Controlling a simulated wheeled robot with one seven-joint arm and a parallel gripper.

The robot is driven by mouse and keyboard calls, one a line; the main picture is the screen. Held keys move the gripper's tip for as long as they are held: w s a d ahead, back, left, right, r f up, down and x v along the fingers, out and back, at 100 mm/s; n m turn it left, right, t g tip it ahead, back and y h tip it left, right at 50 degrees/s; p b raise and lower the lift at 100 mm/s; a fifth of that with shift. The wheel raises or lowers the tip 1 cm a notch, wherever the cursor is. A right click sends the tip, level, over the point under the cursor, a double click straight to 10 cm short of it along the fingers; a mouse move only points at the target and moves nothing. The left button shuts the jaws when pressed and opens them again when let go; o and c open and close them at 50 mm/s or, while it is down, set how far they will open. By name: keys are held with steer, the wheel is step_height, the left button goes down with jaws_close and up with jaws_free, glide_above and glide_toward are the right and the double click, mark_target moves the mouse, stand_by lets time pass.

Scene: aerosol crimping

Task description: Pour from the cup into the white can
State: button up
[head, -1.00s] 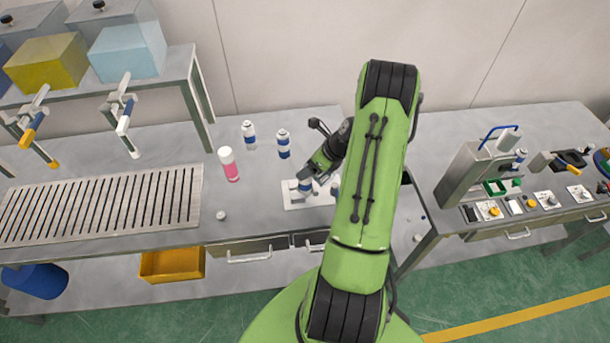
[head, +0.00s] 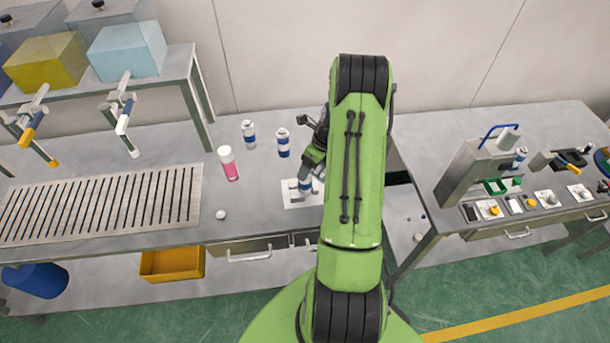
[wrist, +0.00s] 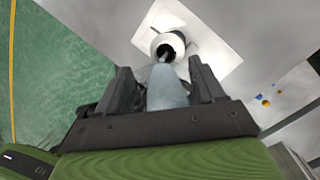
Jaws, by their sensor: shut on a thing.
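The white can (wrist: 178,39) shows in the wrist view with its dark round opening facing the camera. It stands on a white square plate (wrist: 222,62). In the head view the plate (head: 291,201) is partly hidden by my arm. My gripper (wrist: 165,84) is shut on a clear cup (wrist: 147,76) holding grey-blue liquid. The cup is tilted toward the can, and a narrow grey-blue stream reaches the can's opening. In the head view my gripper (head: 306,182) is beside the can, and the cup cannot be made out.
Two white-and-blue cans (head: 249,134) (head: 283,143) and a pink-and-white bottle (head: 229,163) stand behind and left of the plate. A small white cap (head: 221,215) lies near the front edge. A slotted drain grate (head: 100,205) fills the left. A crimping station (head: 480,175) stands right.

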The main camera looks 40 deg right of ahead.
steer(key=shift+w+a+g, duration=0.1)
steer(key=shift+w+g, duration=0.15)
steer(key=shift+g, duration=0.45)
steer(key=shift+s, duration=0.1)
steer(key=shift+f+g+h, duration=0.1)
steer(key=shift+g+h, duration=0.2)
steer(key=shift+g, duration=0.4)
steer(key=shift+w, duration=0.2)
steer(key=shift+s, duration=0.1)
steer(key=shift+g, duration=0.8)
steer(key=shift+w, duration=0.25)
steer(key=shift+s, duration=0.2)
steer(key=shift+w, duration=0.1)
